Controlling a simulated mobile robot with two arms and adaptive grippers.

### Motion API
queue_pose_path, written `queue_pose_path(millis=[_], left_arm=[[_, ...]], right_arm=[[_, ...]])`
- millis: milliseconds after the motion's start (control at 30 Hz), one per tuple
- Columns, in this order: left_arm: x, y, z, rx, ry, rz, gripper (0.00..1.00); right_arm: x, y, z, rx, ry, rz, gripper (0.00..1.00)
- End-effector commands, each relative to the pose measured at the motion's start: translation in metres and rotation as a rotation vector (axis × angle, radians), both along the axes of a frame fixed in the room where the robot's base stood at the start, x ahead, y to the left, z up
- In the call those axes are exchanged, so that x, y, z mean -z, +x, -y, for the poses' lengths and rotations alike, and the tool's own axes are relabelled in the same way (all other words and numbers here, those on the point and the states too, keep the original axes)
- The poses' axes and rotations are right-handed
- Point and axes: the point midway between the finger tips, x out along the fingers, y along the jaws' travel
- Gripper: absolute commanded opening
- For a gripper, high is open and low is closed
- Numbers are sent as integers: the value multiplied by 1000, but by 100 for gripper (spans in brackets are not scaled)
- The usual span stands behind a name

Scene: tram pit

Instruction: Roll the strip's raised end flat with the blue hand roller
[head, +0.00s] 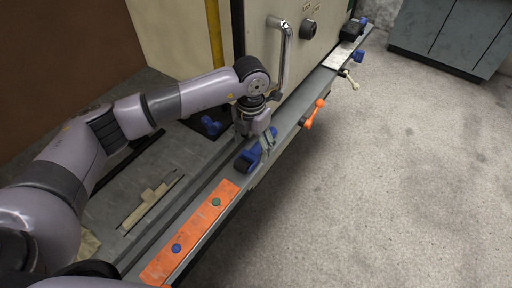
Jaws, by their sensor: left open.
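My left gripper (266,142) reaches down from the left over the grey ledge and is open. A blue tool with a dark, roller-like body (246,160), which looks like the blue hand roller, lies on the ledge just below and beside the fingers. The fingers partly cover it, and I cannot tell whether they touch it. An orange strip (195,226) with a green dot and a blue dot lies along the near part of the ledge. I cannot make out a raised end on it. My right gripper is not in view.
An orange-handled tool (314,113) and a cream-handled one (350,79) stick out over the ledge's right edge. A blue item (210,124) sits left of the ledge. A cream tool (150,200) lies lower left. A metal handle (284,52) stands behind. The floor at right is clear.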

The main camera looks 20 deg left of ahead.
Motion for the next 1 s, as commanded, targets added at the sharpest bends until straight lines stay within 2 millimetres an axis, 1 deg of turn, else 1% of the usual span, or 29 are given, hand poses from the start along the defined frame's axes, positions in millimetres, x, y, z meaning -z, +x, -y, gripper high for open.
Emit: queue_pose_path(millis=[167, 300, 433, 533, 700, 1000], left_arm=[[13, 3, -2, -3, 1, -3, 70], [33, 8, -5, -2, 0, -3, 70], [50, 8, -5, -1, 0, -1, 70], [54, 9, -5, 0, 0, 0, 70], [54, 9, -5, 0, 0, 1, 70], [54, 9, -5, 0, 0, 1, 51]], right_arm=[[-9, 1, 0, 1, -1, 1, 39], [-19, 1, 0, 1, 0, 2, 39], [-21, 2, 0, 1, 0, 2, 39], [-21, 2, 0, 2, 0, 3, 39], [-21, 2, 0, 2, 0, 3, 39], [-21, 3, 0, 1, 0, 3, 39]])
